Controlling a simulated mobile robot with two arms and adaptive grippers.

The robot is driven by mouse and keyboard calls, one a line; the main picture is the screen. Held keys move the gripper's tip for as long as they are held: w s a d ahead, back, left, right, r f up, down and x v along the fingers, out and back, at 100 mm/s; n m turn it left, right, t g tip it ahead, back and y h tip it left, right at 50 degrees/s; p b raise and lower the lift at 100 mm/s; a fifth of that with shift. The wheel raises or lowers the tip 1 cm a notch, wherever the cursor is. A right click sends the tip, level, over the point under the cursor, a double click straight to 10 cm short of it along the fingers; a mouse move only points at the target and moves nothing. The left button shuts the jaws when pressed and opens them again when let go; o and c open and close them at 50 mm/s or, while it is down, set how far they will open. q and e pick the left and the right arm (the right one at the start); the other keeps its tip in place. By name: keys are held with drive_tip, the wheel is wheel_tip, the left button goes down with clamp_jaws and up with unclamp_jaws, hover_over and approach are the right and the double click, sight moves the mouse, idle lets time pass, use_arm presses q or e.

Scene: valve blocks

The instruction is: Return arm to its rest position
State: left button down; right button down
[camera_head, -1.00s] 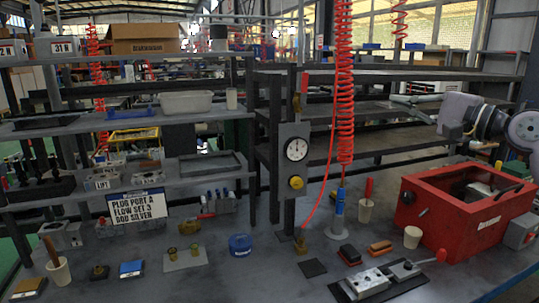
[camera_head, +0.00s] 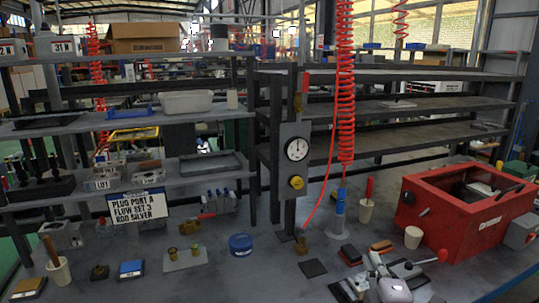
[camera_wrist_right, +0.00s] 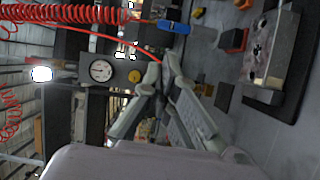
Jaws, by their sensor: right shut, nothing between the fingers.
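My right gripper (camera_head: 375,262) is low at the front, right of centre, in the head view. It overlaps the metal valve block (camera_head: 357,284) on its dark plate there and hides part of it. In the right wrist view my right gripper's fingers (camera_wrist_right: 160,75) are closed together with nothing between them. The valve block (camera_wrist_right: 268,48) shows at the upper right of that view, apart from the fingers. My left gripper is not in view.
A red open box (camera_head: 459,233) stands at the right. A gauge post (camera_head: 288,205) and a blue-handled tool under the red coiled hose (camera_head: 339,208) stand mid-bench. White cups (camera_head: 412,237), a blue jar (camera_head: 241,244) and a sign (camera_head: 139,207) also stand there. Shelves (camera_head: 400,108) run behind.

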drive_tip(key=s+f+m+g, duration=0.75)
drive_tip(key=s+f, duration=0.55)
drive_tip(key=f, duration=0.3)
drive_tip(key=s+a+f+m+g+y, duration=0.15)
drive_tip(key=s+f+m+g, duration=0.25)
drive_tip(key=s, duration=0.6)
drive_tip(key=s+a+f+m+g, duration=0.2)
drive_tip(key=s+f+m+g, duration=0.15)
drive_tip(key=s, duration=0.65)
wheel_tip(320, 180, down, 24)
drive_tip(key=s+d+f+g+p, duration=0.1)
drive_tip(key=s+d+f+g, duration=0.1)
drive_tip(key=s+f, duration=1.5)
drive_tip(key=shift+s+d+f+n+p, duration=0.15)
drive_tip(key=shift+s+d+n+p, duration=0.2)
drive_tip(key=shift+d, duration=0.3)
